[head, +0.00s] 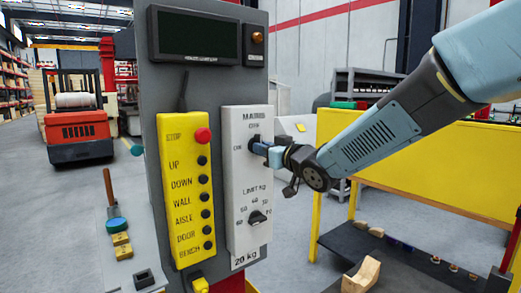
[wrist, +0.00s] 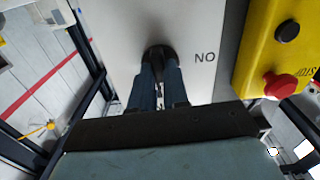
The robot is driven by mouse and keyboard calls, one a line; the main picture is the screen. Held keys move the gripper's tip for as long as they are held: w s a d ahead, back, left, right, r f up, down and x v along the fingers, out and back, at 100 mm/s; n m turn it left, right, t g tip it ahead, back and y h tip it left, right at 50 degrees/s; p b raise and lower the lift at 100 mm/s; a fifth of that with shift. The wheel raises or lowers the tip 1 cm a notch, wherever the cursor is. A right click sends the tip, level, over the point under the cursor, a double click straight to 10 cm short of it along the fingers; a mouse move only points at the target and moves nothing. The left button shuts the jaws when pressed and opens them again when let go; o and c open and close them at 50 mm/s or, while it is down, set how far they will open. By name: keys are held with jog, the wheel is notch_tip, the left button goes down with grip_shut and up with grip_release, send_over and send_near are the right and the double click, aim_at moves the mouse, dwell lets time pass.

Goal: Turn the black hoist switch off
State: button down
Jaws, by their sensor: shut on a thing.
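The black hoist switch (head: 254,141) is a dark rotary knob on the upper part of a white panel (head: 240,180) headed MAINS. OFF is printed above it and ON to its left. In the wrist view, the knob (wrist: 158,51) sits between my fingertips, with the ON lettering upside down beside it. My gripper (head: 267,149) reaches in from the right and is shut on the knob; its two blue fingers (wrist: 159,72) also show in the wrist view. The fingers cover part of the knob, so I cannot tell which way it points.
A second black knob (head: 257,217), labelled LIMIT KG, is lower on the panel. A yellow button box (head: 185,190) with a red STOP button (head: 203,135) hangs close on the left. A dark display (head: 197,37) is above. A yellow-sided bench (head: 440,165) stands right, below my arm.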

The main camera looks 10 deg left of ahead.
jog(key=c, duration=1.1)
grip_release()
jog(key=shift+f, duration=0.1)
jog(key=shift+d, duration=0.1)
jog(key=v, duration=1.3)
jog(key=shift+s+d, duration=0.15)
jog(key=shift+d, duration=0.15)
